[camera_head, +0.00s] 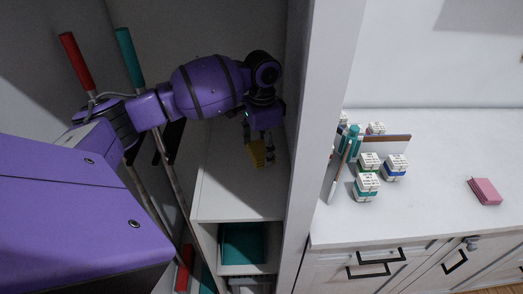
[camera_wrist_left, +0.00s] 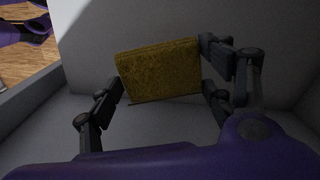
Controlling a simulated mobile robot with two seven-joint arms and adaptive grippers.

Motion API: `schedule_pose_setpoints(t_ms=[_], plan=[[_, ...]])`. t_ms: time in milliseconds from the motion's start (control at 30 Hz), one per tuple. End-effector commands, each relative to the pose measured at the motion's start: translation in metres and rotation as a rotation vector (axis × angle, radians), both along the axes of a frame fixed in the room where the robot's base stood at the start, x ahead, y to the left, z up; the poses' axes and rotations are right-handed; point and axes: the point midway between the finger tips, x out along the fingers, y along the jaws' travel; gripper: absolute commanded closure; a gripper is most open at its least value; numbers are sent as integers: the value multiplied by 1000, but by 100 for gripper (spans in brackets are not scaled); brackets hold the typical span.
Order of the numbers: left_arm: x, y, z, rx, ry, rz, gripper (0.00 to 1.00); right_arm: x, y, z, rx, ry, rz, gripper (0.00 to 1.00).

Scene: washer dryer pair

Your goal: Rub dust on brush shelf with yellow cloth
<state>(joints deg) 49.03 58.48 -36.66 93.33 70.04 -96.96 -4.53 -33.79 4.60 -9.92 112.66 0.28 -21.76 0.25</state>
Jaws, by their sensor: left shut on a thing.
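My left gripper (camera_head: 264,146) is inside the white cabinet, low over a white shelf (camera_head: 235,195). It is shut on a yellow cloth (camera_head: 257,154), which hangs down from the fingers close to the shelf surface. In the left wrist view the cloth (camera_wrist_left: 162,70) is a folded block between the two fingers, its lower edge close to the surface; I cannot tell if it touches. I cannot make out dust on the shelf.
Red (camera_head: 80,65) and teal (camera_head: 129,57) handled poles lean at the left. A teal item (camera_head: 243,243) sits in the compartment below. Right of the cabinet wall, a counter (camera_head: 430,220) holds several small boxes (camera_head: 395,167) and a pink block (camera_head: 485,191).

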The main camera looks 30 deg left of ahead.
Motion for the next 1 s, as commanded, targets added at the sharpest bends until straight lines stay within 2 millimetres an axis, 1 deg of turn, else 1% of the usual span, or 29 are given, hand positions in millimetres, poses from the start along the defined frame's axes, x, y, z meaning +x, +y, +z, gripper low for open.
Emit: schedule_pose_setpoints(t_ms=[233,500,600,1000], plan=[[0,0,3,0,-1,0,48,0,1,0,3,0,-3,34],[0,0,25,0,-1,1,48,0,0,-1,-1,2,1,34],[0,0,30,0,-1,0,48,-1,-1,-1,-5,3,4,34],[0,0,30,-1,-1,1,48,-2,-3,-1,-9,4,7,34]])
